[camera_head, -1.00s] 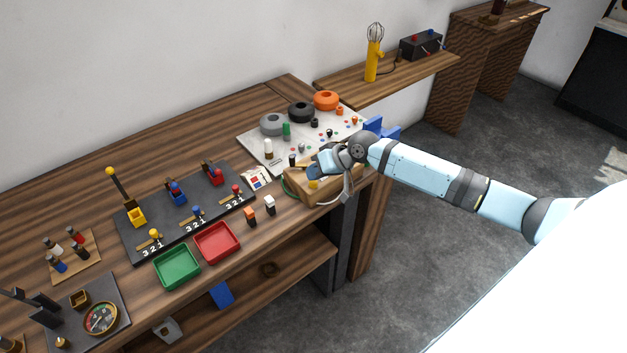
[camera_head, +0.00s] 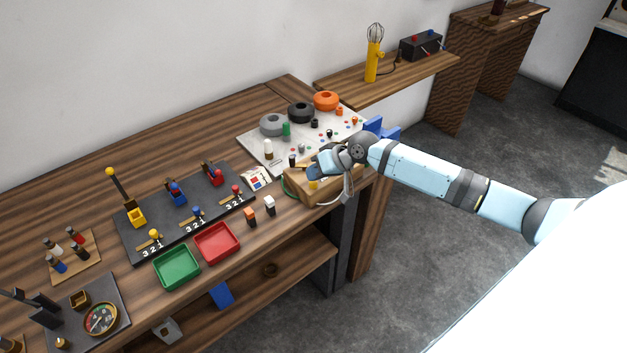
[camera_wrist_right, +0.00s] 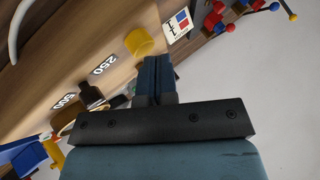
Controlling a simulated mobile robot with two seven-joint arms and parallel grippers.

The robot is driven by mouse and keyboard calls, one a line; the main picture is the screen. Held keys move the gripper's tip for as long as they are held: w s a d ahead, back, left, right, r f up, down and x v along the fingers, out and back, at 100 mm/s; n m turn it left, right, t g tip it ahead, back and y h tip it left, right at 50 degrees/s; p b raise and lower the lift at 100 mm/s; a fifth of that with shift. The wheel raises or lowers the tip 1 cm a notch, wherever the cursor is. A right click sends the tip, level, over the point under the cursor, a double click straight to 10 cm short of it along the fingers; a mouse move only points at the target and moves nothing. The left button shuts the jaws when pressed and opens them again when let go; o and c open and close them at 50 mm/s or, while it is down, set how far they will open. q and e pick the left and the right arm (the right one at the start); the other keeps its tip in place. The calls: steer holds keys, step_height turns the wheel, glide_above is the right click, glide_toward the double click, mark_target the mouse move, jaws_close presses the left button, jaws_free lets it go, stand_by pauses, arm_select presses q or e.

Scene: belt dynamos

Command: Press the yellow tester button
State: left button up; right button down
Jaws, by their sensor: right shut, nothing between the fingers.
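The tester is a wooden box (camera_head: 327,194) near the right end of the bench. Its yellow button (camera_head: 313,184) sits on top, towards the front. In the right wrist view the button (camera_wrist_right: 140,42) is a short yellow cylinder on the wooden face, near a "250" label. My right gripper (camera_head: 314,170) is over the box, just behind the button in the head view. In the wrist view its blue fingers (camera_wrist_right: 152,62) are together, empty, with their tips close beside the button. I cannot tell whether they touch it. My left gripper is not in view.
A pale board (camera_head: 258,143) with grey, black and orange rings lies behind the box. A small card (camera_head: 256,179) and two small blocks stand to its left. Red (camera_head: 217,242) and green (camera_head: 177,267) trays and a dark lever panel (camera_head: 190,222) are farther left.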

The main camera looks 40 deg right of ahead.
steer(key=shift+f, duration=0.1)
stand_by(0.5)
steer(key=shift+f, duration=0.1)
steer(key=shift+s+f, duration=0.15)
steer(key=shift+f, duration=0.25)
steer(key=shift+a+p, duration=0.1)
steer(key=shift+p, duration=0.35)
